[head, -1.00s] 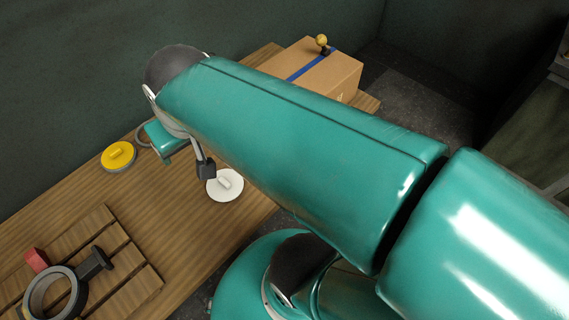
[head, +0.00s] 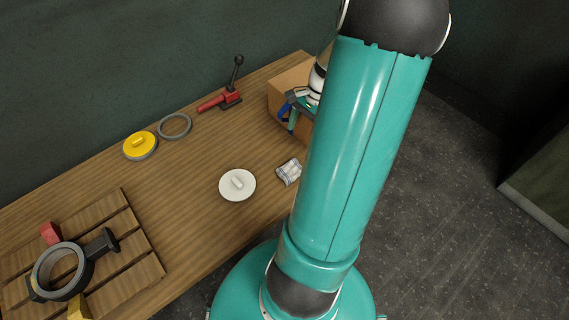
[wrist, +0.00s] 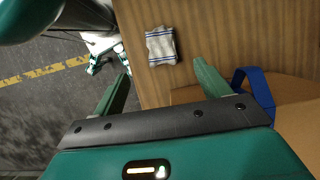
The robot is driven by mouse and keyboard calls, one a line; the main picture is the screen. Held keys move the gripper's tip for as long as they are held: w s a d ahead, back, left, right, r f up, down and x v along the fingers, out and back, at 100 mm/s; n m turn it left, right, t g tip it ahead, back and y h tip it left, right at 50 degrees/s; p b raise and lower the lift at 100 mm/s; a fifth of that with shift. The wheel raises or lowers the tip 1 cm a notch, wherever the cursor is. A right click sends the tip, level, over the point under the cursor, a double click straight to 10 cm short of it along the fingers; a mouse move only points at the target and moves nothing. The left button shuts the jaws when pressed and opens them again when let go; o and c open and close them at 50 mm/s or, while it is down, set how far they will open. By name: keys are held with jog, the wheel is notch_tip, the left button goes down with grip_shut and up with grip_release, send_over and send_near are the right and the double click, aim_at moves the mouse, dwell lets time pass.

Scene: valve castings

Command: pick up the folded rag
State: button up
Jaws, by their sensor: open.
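The folded rag (head: 289,172) is small and whitish with dark stripes. It lies on the wooden bench to the right of the white disc, close beside my arm in the head view. In the wrist view the rag (wrist: 161,45) shows whole, white with blue stripes, beyond my fingertips and between their lines. My gripper (wrist: 162,82) is open, with its two green fingers apart and nothing between them. In the head view my gripper (head: 297,110) is partly hidden by my arm, in front of the cardboard box and behind the rag.
The cardboard box (head: 284,84) with a blue strap (wrist: 262,88) is close to my right finger in the wrist view. The bench (head: 190,205) also holds a white disc (head: 237,185), yellow disc (head: 140,146), grey ring (head: 174,126), red clamp (head: 222,101) and slatted pallet (head: 139,273) with a casting.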

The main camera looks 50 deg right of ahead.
jog(key=d+f, duration=0.1)
send_over(291, 168)
jog(key=s+d, duration=0.1)
jog(key=d, duration=0.1)
jog(key=shift+m+y, duration=0.3)
jog(key=shift+m, duration=0.1)
notch_tip(291, 168, down, 8)
jog(key=shift+s+f, duration=0.15)
jog(key=x, duration=0.5)
jog(key=shift+w+d, duration=0.1)
jog(key=shift+w, duration=0.25)
jog(key=shift+c, duration=0.3)
jog(key=c, duration=1)
